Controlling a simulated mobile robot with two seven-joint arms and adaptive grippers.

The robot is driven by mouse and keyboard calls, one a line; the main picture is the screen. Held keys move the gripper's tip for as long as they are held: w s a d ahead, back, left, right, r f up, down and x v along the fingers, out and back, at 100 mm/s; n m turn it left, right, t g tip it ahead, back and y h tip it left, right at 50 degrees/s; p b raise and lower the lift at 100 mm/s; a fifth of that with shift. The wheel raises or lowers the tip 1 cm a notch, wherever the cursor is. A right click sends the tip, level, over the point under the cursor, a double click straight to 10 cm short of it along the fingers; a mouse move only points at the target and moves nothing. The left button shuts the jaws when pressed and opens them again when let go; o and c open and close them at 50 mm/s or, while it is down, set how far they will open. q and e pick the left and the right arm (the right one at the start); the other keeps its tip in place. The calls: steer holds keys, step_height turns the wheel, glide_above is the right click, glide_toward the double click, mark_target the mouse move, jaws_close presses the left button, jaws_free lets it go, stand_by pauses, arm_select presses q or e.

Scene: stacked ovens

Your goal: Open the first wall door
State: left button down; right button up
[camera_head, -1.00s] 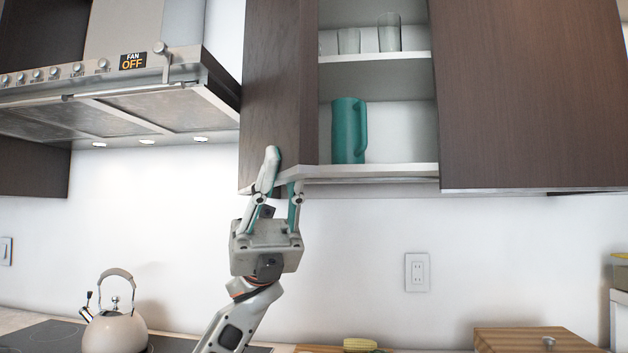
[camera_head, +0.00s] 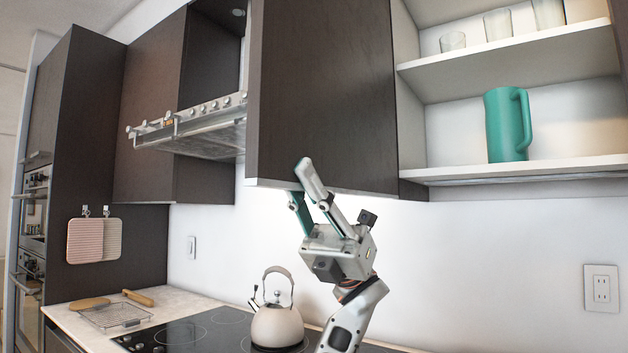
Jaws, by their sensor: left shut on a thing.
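The dark wood wall door (camera_head: 322,95) stands swung wide out from its cabinet in the head view, its face towards me. The open cabinet (camera_head: 500,70) shows white shelves with a teal pitcher (camera_head: 508,125) on the lower one and several clear glasses (camera_head: 497,24) above. My left gripper (camera_head: 305,183) is shut on the door's bottom edge, one finger in front of the panel and the other at its underside. My right gripper is out of view.
A range hood (camera_head: 195,128) hangs left of the door, partly hidden by it. Below are a cooktop (camera_head: 190,335) with a kettle (camera_head: 277,322), and a counter with a wire rack (camera_head: 115,317). Stacked ovens (camera_head: 33,220) stand far left.

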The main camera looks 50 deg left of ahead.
arm_select(q)
steer(key=shift+a+r, duration=0.1)
steer(key=shift+r, duration=0.05)
steer(key=c, duration=2)
jaws_free()
steer(key=shift+w, duration=0.1)
steer(key=v, duration=1.2)
